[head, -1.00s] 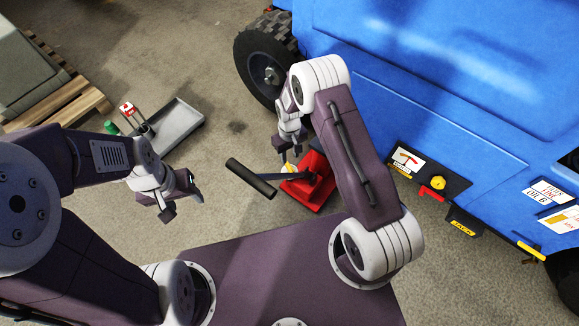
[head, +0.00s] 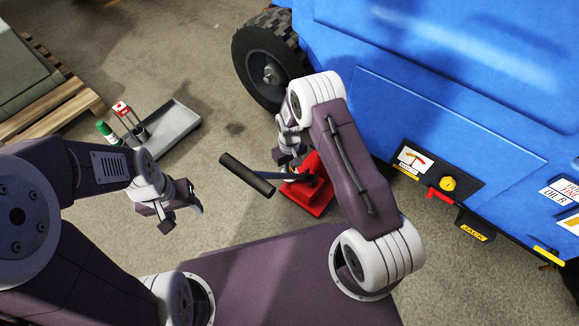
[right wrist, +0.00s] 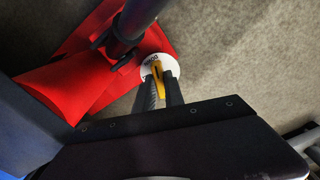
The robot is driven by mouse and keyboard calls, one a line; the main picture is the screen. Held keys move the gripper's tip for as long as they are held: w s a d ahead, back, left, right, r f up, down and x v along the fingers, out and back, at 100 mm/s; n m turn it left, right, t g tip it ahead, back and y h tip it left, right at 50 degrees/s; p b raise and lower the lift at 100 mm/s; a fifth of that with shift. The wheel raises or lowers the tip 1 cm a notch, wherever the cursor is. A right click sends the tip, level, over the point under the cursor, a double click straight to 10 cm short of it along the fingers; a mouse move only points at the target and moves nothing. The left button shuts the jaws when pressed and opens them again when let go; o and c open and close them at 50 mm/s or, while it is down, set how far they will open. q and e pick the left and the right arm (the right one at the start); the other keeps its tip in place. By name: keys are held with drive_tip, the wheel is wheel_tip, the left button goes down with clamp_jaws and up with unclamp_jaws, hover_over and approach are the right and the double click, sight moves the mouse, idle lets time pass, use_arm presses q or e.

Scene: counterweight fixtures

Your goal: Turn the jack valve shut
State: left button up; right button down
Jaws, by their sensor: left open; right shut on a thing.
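The red jack (head: 312,196) stands on the floor beside the blue machine, with a long black-gripped handle (head: 247,174) slanting up to the left. In the right wrist view, the red jack (right wrist: 95,80) carries a white lettered dial (right wrist: 150,64) with a yellow valve lever (right wrist: 157,72). My right gripper (right wrist: 161,84) is shut on the yellow lever, one finger on each side. My left gripper (head: 184,207) is open and empty, left of the handle.
The blue machine (head: 460,80) with a wheel (head: 264,68) fills the back right. A grey tray (head: 178,128) with markers and a wooden pallet (head: 60,115) lie left.

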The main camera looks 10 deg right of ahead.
drive_tip(key=m+p, duration=0.3)
drive_tip(key=shift+r, duration=0.2)
drive_tip(key=m+p, duration=0.3)
drive_tip(key=m, duration=0.1)
drive_tip(key=shift+m, duration=0.3)
drive_tip(key=m+p, duration=0.1)
drive_tip(key=m, duration=0.2)
drive_tip(key=shift+f, duration=0.15)
drive_tip(key=shift+m+p, duration=0.55)
drive_tip(key=shift+m, duration=0.85)
drive_tip(key=c, duration=1.4)
unclamp_jaws()
drive_tip(key=shift+c, duration=0.2)
